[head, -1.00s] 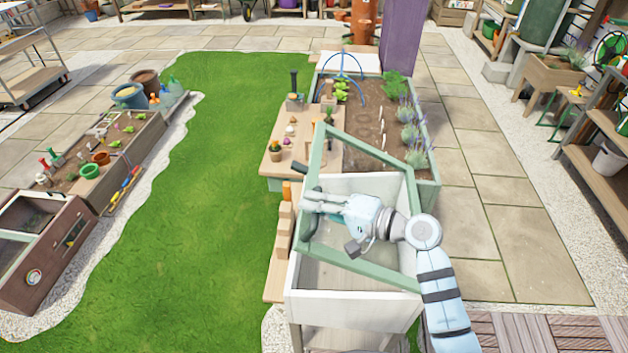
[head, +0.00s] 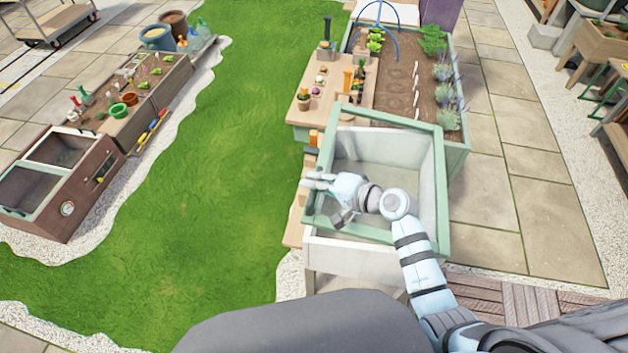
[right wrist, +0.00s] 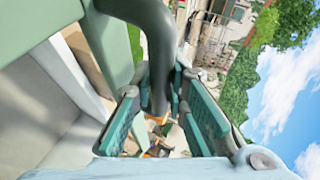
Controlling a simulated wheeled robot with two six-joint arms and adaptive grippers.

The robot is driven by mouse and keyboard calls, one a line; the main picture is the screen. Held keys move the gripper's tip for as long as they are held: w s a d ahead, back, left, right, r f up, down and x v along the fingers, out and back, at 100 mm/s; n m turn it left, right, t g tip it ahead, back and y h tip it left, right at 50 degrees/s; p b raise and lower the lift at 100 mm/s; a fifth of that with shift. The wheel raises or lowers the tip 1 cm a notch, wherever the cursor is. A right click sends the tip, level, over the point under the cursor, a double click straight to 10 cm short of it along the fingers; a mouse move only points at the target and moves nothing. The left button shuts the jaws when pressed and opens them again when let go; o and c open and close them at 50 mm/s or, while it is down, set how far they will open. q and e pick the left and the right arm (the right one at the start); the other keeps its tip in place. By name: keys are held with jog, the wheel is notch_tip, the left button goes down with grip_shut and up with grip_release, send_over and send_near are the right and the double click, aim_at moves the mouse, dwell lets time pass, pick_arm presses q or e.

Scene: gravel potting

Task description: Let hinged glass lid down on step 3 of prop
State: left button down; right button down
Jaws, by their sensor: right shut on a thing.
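The hinged glass lid (head: 442,200) has a pale green frame and clear pane. It lies over the white cold-frame box (head: 330,256), still tilted, with its left side above the rim. My right gripper (head: 318,182) is at the lid's left side. In the right wrist view its green finger pads (right wrist: 160,115) are shut around the dark curved handle (right wrist: 160,55), beside the green frame (right wrist: 108,45). The stepped wooden prop (head: 299,208) stands along the box's left side, partly hidden by the lid and gripper. I cannot tell which step is nearest the lid. My left gripper is out of view.
A wooden table (head: 318,118) with small pots and tools stands behind the box. A planted raised bed (head: 400,95) is at the back right. Lawn (head: 220,180) lies open to the left, and paving (head: 530,200) to the right.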

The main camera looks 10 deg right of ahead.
jog(key=c, duration=1.8)
grip_release()
jog(key=shift+d, duration=0.15)
jog(key=shift+c, duration=0.2)
jog(key=v, duration=1.2)
